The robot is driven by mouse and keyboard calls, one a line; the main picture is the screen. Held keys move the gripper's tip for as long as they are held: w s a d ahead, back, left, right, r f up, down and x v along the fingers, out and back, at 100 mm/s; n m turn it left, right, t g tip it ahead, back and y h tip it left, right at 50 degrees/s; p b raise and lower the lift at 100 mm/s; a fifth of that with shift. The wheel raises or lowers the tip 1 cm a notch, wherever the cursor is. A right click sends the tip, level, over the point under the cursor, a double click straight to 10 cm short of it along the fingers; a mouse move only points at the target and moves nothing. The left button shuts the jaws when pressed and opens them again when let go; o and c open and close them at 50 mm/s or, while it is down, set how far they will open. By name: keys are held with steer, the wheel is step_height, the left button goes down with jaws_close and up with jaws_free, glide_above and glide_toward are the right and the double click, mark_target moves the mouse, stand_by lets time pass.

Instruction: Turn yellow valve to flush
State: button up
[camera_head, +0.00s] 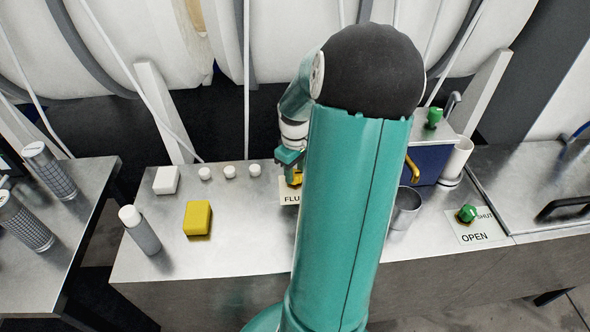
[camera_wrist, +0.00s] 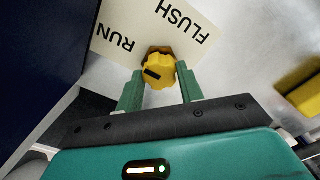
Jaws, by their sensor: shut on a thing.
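The yellow valve (camera_wrist: 158,73) is a lobed knob with a dark pointer mark, standing at the edge of a label card (camera_wrist: 150,28) that reads FLUSH and RUN. My gripper (camera_wrist: 160,85) is shut on the valve, with one green finger on each side of it in the wrist view. The pointer mark lies on the lower left of the knob face there. In the head view the valve (camera_head: 295,178) shows only partly beside my gripper (camera_head: 290,160), and my arm hides much of the card (camera_head: 288,198).
A green valve (camera_head: 466,213) stands on an OPEN/SHUT card at the right. A blue box (camera_head: 430,164), a metal cup (camera_head: 405,208) and a white roll (camera_head: 457,160) stand right of my arm. A yellow block (camera_head: 198,218) and a capped bottle (camera_head: 140,230) are at the left.

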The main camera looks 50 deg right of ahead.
steer(key=shift+m, duration=0.3)
steer(key=m, duration=0.3)
steer(key=shift+w, duration=0.1)
steer(key=m, duration=0.9)
steer(key=shift+m, duration=0.3)
steer(key=m, duration=0.4)
steer(key=shift+m, duration=0.3)
steer(key=o, duration=1)
